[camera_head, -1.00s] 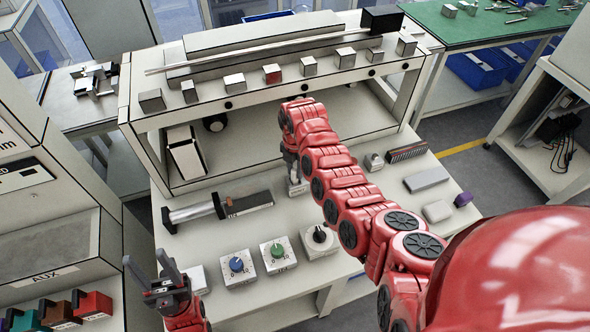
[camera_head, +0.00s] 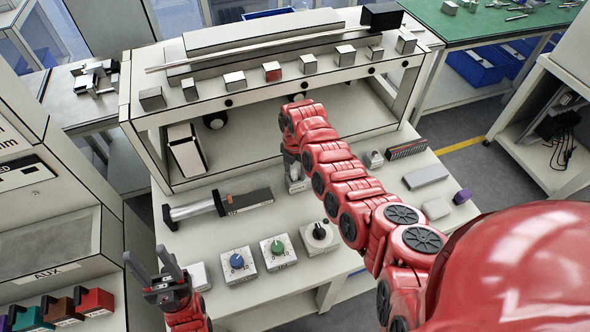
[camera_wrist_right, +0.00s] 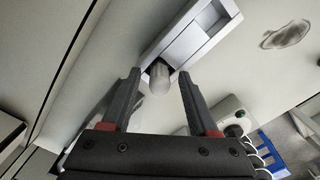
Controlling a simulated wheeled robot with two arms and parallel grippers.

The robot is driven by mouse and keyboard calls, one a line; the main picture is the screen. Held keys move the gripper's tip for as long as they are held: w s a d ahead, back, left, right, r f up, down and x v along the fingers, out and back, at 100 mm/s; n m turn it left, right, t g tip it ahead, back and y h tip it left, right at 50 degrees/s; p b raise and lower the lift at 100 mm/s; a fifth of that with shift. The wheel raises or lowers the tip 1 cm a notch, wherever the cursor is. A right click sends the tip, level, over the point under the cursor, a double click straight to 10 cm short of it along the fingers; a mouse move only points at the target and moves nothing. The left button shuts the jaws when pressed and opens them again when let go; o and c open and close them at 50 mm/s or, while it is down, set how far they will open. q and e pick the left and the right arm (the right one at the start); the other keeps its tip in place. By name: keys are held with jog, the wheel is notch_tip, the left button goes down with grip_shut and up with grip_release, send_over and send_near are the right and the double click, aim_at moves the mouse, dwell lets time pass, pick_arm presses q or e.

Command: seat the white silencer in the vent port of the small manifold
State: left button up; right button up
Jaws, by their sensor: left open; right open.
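In the right wrist view, the white silencer (camera_wrist_right: 160,78), a pale rounded cylinder, stands at the end of the small grey manifold (camera_wrist_right: 188,36). I cannot tell how deep it sits in the port. My right gripper (camera_wrist_right: 160,78) is open, with one dark finger on each side of the silencer and gaps visible beside it. In the head view, the manifold (camera_head: 297,181) is on the bench below my right gripper (camera_head: 290,165), largely covered by my arm; the silencer is not clear there. My left gripper (camera_head: 166,268) is open and empty near the front left of the bench.
Boxes with a blue knob (camera_head: 237,262), a green knob (camera_head: 277,249) and a black knob (camera_head: 319,235) line the bench front. A cylinder device (camera_head: 222,205) lies left of the manifold. A raised shelf (camera_head: 265,90) with several small blocks stands behind.

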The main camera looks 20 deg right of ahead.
aim_at(295, 168)
jog(key=shift+w+r, duration=0.1)
jog(key=shift+r, duration=0.35)
notch_tip(295, 168, up, 8)
jog(key=b, duration=0.2)
jog(key=shift+r+b, duration=0.2)
jog(key=shift+b, duration=0.2)
jog(key=shift+r+p, duration=0.5)
jog(key=shift+r, duration=1)
jog(key=shift+f, duration=0.1)
